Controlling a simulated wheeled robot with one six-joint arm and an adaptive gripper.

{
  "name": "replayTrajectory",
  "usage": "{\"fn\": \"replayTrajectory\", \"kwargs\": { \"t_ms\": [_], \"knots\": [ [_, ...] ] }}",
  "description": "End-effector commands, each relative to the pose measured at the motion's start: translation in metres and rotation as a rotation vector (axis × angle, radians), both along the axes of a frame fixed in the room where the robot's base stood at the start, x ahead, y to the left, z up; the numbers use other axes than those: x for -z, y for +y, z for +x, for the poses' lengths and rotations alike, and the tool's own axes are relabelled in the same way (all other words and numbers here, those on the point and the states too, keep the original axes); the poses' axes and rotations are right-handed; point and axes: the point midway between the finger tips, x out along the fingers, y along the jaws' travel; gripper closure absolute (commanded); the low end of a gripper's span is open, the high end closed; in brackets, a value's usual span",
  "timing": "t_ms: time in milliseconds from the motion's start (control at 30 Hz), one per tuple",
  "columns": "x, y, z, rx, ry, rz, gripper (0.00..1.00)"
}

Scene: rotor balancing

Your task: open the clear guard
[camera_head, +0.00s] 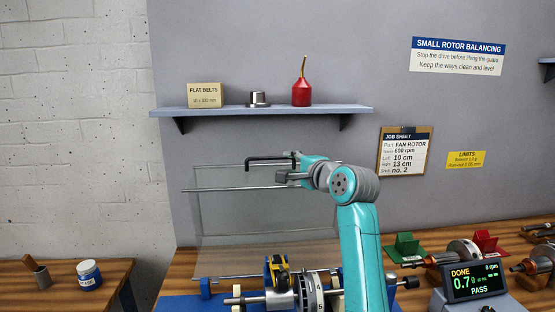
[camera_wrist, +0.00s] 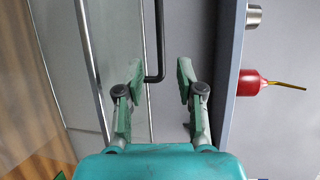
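The clear guard (camera_head: 240,225) is a see-through panel standing raised and about upright behind the balancing machine, below the wall shelf. Its black handle (camera_head: 270,158) runs along the top edge. In the wrist view the handle (camera_wrist: 160,40) comes down from the top and bends left, with its bent end between my fingertips in the picture. My gripper (camera_wrist: 160,75) is open, with visible gaps between the handle and both fingers. In the head view my gripper (camera_head: 288,166) is at the right end of the handle, partly hidden by my arm.
The machine holds a rotor (camera_head: 311,290) below the guard. A wall shelf (camera_head: 270,111) above carries a box, a metal part and a red oil can (camera_head: 302,92). A display (camera_head: 474,282) reading DONE, PASS stands at the right, near spare rotors and red and green stands.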

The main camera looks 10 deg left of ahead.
Motion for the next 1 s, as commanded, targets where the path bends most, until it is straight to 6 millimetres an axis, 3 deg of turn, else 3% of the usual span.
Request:
{"fn": "replayTrajectory", "kwargs": {
  "t_ms": [500, 1000],
  "knots": [
    [0.008, 0.05, 0.062, 0.0, 0.002, -0.002, 0.63],
    [0.01, 0.058, 0.072, 0.001, 0.002, -0.001, 0.63]
  ]
}}
